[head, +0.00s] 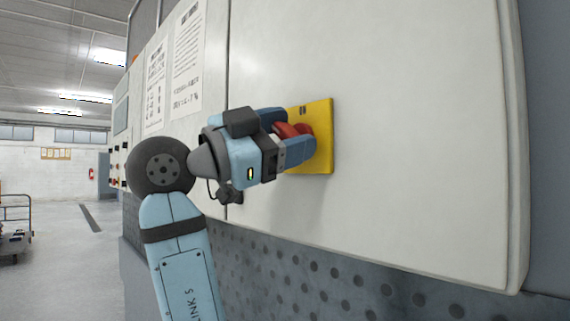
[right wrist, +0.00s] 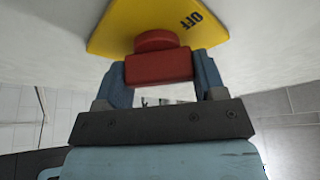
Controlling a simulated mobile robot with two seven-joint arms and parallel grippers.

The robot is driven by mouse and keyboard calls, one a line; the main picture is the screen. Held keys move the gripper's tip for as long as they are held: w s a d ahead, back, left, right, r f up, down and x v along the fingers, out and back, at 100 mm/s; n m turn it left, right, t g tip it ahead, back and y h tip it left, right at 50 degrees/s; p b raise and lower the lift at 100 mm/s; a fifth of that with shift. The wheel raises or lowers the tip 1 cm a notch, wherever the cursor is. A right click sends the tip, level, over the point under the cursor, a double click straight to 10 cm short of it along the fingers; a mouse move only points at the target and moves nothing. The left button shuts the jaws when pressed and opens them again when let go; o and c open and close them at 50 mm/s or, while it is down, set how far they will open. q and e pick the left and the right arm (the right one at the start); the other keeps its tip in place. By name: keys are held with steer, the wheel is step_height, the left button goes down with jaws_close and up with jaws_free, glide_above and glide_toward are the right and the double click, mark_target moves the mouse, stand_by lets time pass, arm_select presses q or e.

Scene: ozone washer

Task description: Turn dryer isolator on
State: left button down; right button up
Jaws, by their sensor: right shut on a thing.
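The dryer isolator is a red rotary handle (head: 294,130) on a yellow square plate (head: 322,135), fixed to a pale cabinet door. My right gripper (head: 298,135) is at the plate with its blue fingers on either side of the red handle, shut on it. In the right wrist view the red handle (right wrist: 158,67) sits between the two fingers (right wrist: 160,78), and the word OFF is readable on the yellow plate (right wrist: 120,28). The handle's pointing direction is partly hidden by the fingers in the head view. My left gripper is not in view.
The pale cabinet door (head: 420,120) fills the right side, above a dark perforated panel (head: 350,285). Printed notices (head: 187,60) hang on the cabinet to the left. Open floor (head: 75,265) and a trolley (head: 15,230) lie far left.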

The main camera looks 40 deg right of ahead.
steer(key=m+g+y+b, duration=0.1)
steer(key=m+b, duration=0.1)
steer(key=m, duration=0.2)
steer(key=shift+f+m, duration=0.15)
steer(key=shift+m, duration=0.25)
steer(key=m+y+b, duration=0.1)
steer(key=m, duration=0.1)
steer(key=shift+m+g+y, duration=0.3)
steer(key=shift+m+g, duration=0.1)
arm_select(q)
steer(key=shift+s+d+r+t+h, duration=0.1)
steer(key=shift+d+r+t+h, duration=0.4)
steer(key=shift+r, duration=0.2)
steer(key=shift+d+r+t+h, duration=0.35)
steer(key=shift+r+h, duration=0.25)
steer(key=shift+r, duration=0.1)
arm_select(e)
steer(key=shift+m+y, duration=0.7)
steer(key=shift+m, duration=1.2)
steer(key=o, duration=0.9)
